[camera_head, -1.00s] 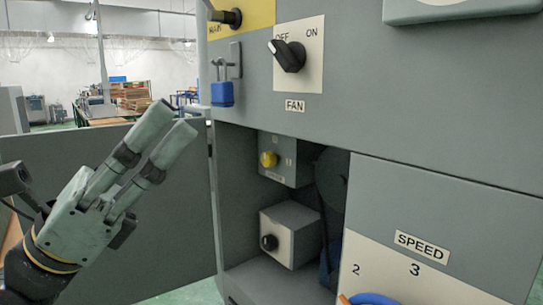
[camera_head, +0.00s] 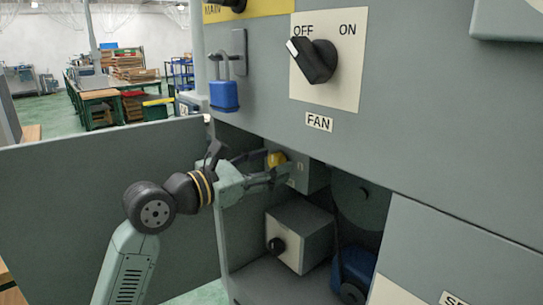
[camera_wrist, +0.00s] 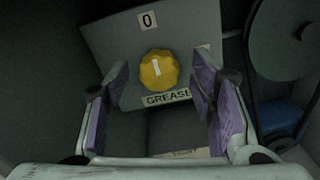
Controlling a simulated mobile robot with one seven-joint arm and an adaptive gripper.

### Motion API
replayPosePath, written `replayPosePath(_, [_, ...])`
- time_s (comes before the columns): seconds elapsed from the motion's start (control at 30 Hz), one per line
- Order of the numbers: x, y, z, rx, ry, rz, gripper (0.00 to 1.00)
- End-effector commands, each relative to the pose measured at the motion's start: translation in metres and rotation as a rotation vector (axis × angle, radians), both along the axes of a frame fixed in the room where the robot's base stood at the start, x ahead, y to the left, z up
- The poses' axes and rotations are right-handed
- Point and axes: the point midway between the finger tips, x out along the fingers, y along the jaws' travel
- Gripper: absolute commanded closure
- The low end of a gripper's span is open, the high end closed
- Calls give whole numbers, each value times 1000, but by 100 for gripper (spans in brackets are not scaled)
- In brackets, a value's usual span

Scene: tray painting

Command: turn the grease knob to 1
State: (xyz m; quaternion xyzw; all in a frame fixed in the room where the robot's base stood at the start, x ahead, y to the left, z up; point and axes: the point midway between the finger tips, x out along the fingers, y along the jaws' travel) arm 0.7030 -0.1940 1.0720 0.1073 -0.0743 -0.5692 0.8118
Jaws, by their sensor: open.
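The yellow grease knob (camera_wrist: 159,70) sits on a grey box inside the open cabinet, above a label reading GREASE (camera_wrist: 167,98). Its white mark points up, roughly toward the 0 label (camera_wrist: 147,20). A second pale label at the right is mostly hidden behind a finger. My gripper (camera_wrist: 158,76) is open, with one purple-padded finger on each side of the knob in the wrist view and gaps to both. In the head view my gripper (camera_head: 278,164) reaches into the cabinet at the knob (camera_head: 276,159), partly covering it.
Below is a grey box with a black knob (camera_head: 276,245). A round dark disc (camera_head: 362,200) and a blue part (camera_head: 356,272) stand to the right. The open door (camera_head: 100,200) is at the left. The fan switch (camera_head: 313,60) and blue padlock (camera_head: 224,95) are above.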

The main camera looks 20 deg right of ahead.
Motion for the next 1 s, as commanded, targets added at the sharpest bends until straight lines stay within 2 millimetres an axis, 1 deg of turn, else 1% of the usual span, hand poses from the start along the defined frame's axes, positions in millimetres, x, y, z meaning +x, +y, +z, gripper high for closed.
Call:
replayPosePath(0.03, [2,-5,2,-1,1,-1,49])
replayPosePath(0.13, [3,-9,1,-1,0,1,49])
replayPosePath(0.43, [4,-11,0,-1,0,1,50])
replayPosePath(1.0, [4,-11,0,-1,0,1,88])
